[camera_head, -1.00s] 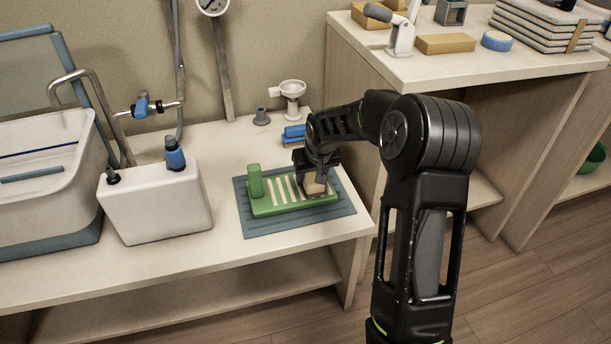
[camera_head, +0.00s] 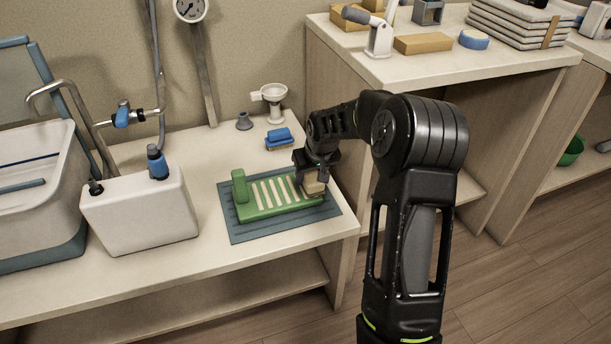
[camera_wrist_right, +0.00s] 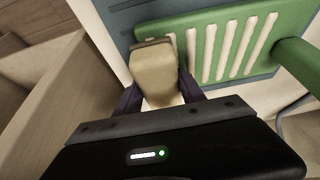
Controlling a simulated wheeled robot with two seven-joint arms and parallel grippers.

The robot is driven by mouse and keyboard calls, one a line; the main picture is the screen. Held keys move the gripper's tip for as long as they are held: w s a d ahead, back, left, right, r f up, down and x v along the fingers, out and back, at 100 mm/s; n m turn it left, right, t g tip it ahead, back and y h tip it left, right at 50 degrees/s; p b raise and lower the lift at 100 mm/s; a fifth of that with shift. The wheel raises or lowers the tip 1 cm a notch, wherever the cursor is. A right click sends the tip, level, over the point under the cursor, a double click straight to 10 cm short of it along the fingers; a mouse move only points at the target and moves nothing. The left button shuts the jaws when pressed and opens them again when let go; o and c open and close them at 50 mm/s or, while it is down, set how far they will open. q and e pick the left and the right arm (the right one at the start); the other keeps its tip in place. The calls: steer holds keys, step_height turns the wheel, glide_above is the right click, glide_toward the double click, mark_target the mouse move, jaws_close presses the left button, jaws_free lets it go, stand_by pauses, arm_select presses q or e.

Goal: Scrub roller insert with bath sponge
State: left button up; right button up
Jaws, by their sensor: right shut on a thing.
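The roller insert is a green frame (camera_head: 249,209) with several cream bars (camera_head: 272,193) and an upright green post at its left end. It lies on a blue-grey ribbed mat (camera_head: 236,232) on the counter. My right gripper (camera_head: 314,182) is shut on a tan sponge (camera_head: 314,188) at the right end of the insert. In the right wrist view the sponge (camera_wrist_right: 155,66) sits between the fingers, its far end by the end bars of the green frame (camera_wrist_right: 210,35). Whether it touches them I cannot tell. My left gripper is not in view.
A blue brush (camera_head: 279,138), a grey cone (camera_head: 244,122) and a white funnel stand (camera_head: 275,100) are behind the mat. A white tank (camera_head: 140,215) and a basin (camera_head: 35,215) stand left. A higher shelf (camera_head: 400,70) with tan blocks is at the right. The counter's front is clear.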

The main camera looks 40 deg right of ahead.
steer(key=shift+r+p, duration=2.5)
steer(key=shift+r, duration=1.05)
